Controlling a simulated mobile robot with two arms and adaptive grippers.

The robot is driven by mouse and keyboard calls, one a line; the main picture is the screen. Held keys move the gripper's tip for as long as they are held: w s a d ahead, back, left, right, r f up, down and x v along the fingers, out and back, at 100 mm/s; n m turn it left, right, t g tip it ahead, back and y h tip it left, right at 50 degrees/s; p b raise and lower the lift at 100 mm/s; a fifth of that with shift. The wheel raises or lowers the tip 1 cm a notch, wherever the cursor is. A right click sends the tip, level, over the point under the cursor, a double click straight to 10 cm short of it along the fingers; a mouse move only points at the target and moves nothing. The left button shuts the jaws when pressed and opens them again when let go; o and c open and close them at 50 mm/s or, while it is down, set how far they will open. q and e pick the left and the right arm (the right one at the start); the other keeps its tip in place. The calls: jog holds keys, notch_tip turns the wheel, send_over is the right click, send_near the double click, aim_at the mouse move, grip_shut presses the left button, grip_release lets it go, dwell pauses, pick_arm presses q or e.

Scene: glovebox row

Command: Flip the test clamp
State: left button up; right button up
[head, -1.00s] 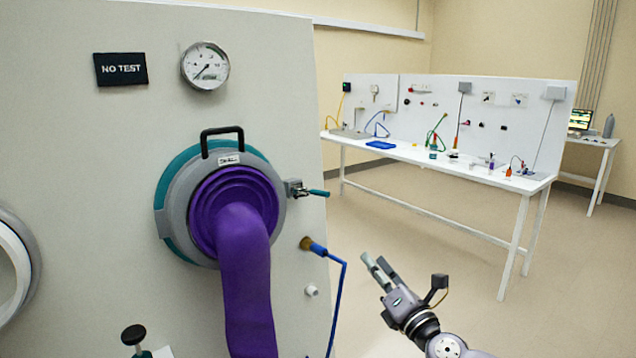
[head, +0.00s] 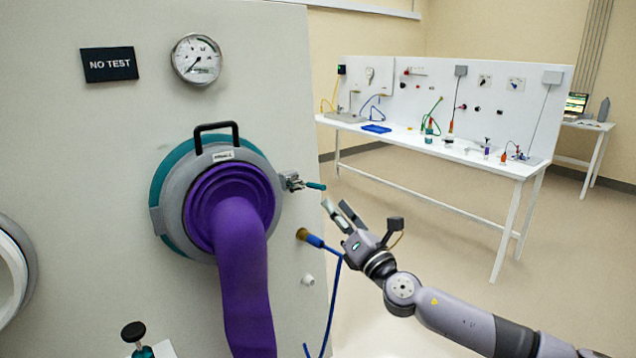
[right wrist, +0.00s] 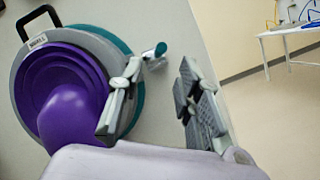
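The test clamp (head: 303,183) is a small metal toggle with a teal-green handle on the right side of the glove port ring (head: 170,182). Its handle points right, away from the ring. In the right wrist view the clamp (right wrist: 155,52) shows beyond and between the fingertips. My right gripper (head: 338,212) is open and empty, just below and right of the handle tip, apart from it. It also shows in the right wrist view (right wrist: 155,100) with its fingers spread. A purple glove (head: 240,260) hangs from the port. My left gripper is out of view.
A blue hose (head: 333,290) on a brass fitting (head: 303,234) runs down close to my right gripper. A gauge (head: 197,59) and a "NO TEST" sign (head: 109,64) are above. A white bench (head: 430,146) stands behind with free floor before it.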

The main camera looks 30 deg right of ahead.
aim_at(318, 187)
jog(key=p+x, duration=0.2)
jog(key=x, duration=0.6)
jog(key=shift+w, duration=0.45)
jog(key=shift+r, duration=0.1)
jog(key=shift+c, duration=0.3)
grip_shut()
